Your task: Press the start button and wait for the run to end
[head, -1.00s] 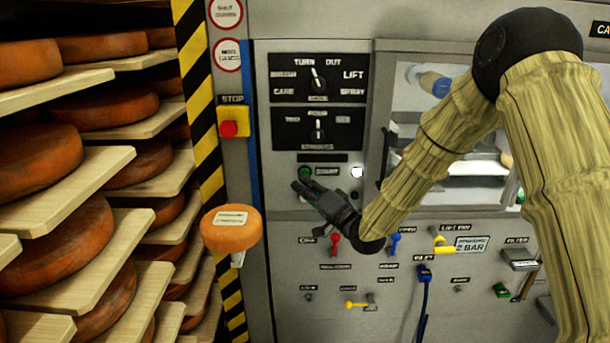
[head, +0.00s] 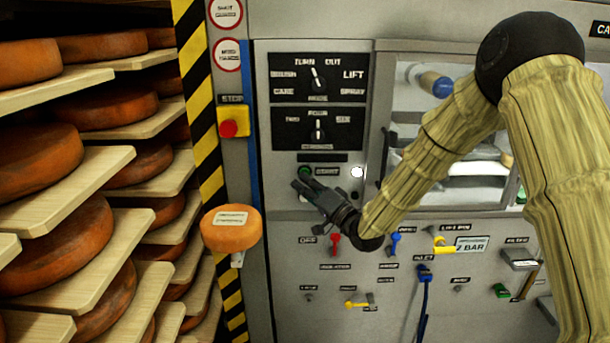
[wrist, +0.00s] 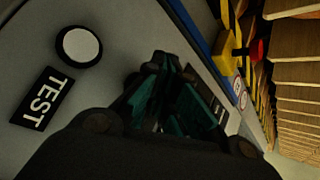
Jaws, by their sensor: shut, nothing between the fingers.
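The green start button (head: 305,171) is on the grey machine panel, left of a label reading START (head: 327,171). My gripper (head: 300,180) is shut and empty, its tips just below the button in the head view. The tips partly overlap its lower edge there; I cannot tell whether they touch it. In the wrist view, my gripper's dark teal fingers (wrist: 172,68) point at the panel, and the start button is hidden. A white round button (wrist: 79,46) with a TEST label (wrist: 41,98) shows left of them.
Two dials (head: 317,84) sit above. A red stop button (head: 229,128) on a yellow box is at left. Wooden shelves of cheese wheels (head: 118,109) stand further left. A single cheese (head: 231,236) sticks out beside the panel. Coloured levers (head: 335,242) lie below my gripper.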

